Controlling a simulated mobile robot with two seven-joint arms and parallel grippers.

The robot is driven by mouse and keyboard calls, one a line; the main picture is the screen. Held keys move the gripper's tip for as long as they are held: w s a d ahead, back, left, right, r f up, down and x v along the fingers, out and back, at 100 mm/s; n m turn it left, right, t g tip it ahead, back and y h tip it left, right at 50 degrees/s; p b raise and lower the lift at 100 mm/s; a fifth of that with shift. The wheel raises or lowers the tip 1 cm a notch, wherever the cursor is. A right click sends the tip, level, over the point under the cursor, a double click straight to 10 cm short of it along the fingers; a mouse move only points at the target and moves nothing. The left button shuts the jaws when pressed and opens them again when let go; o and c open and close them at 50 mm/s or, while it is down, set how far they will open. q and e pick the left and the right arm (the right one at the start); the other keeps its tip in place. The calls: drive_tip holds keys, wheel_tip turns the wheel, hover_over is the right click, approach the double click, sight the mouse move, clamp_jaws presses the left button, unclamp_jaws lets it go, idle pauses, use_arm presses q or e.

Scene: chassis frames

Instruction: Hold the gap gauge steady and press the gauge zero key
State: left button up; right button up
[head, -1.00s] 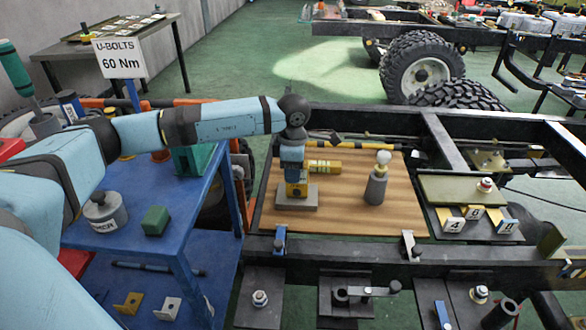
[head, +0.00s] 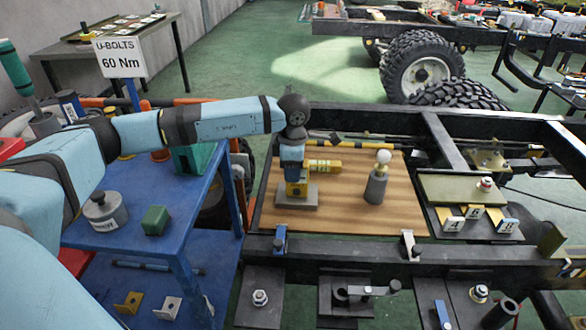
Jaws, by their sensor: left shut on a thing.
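A yellow block, which looks like the gap gauge (head: 297,190), stands on a grey base plate (head: 296,201) on the wooden board. My left gripper (head: 293,177) comes down from above and is shut on the yellow block. The gripper hides the block's upper part. I cannot make out the zero key. My right gripper is not in view.
The wooden board (head: 335,219) lies in the dark chassis frame. A blue table (head: 136,224) is at left.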

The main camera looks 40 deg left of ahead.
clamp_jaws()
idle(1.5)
